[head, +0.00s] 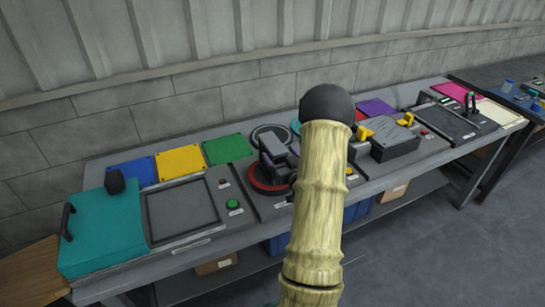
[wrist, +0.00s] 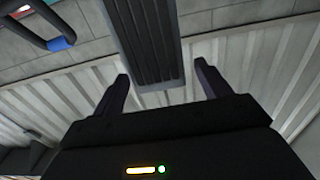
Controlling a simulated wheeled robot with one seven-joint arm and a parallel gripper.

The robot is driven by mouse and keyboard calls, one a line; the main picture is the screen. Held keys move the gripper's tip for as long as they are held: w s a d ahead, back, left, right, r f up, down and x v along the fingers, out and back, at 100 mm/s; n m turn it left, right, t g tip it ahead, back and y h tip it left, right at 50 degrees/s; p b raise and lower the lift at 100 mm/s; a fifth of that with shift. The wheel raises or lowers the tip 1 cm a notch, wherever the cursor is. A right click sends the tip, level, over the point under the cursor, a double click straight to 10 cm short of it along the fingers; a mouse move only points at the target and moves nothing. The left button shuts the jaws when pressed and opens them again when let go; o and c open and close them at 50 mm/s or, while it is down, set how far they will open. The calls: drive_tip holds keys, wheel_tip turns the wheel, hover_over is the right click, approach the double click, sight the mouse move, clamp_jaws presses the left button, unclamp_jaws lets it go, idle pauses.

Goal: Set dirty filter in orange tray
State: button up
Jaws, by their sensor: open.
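My gripper (wrist: 163,82) shows in the wrist view with its two dark fingers spread apart. A dark grey ribbed piece (wrist: 145,40) reaches down from the top edge, in line with the gap between the fingers. I cannot tell how far it is from them or whether it is the dirty filter. In the head view my pale, bamboo-like arm rises through the middle and hides part of the bench. I can make out neither a dirty filter nor an orange tray for certain there.
A long grey bench (head: 160,262) runs along the wall. On it are a teal box (head: 100,235) with a black handle, a framed panel (head: 183,212), blue, yellow and green plates, a red round base (head: 265,186) and a grey box (head: 393,142). Open floor lies at right front.

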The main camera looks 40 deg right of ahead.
sight(274, 144)
drive_tip(key=shift+w, duration=0.1)
drive_tip(key=shift+w+r, duration=0.15)
drive_tip(key=shift+w, duration=0.05)
drive_tip(key=p+x, duration=0.2)
drive_tip(key=x, duration=0.2)
drive_tip(key=shift+w+d, duration=0.15)
drive_tip(key=shift+w, duration=0.05)
drive_tip(key=c, duration=1.6)
drive_tip(key=shift+r+b, duration=0.55)
drive_tip(key=shift+r, duration=4.5)
drive_tip(key=shift+c, duration=0.2)
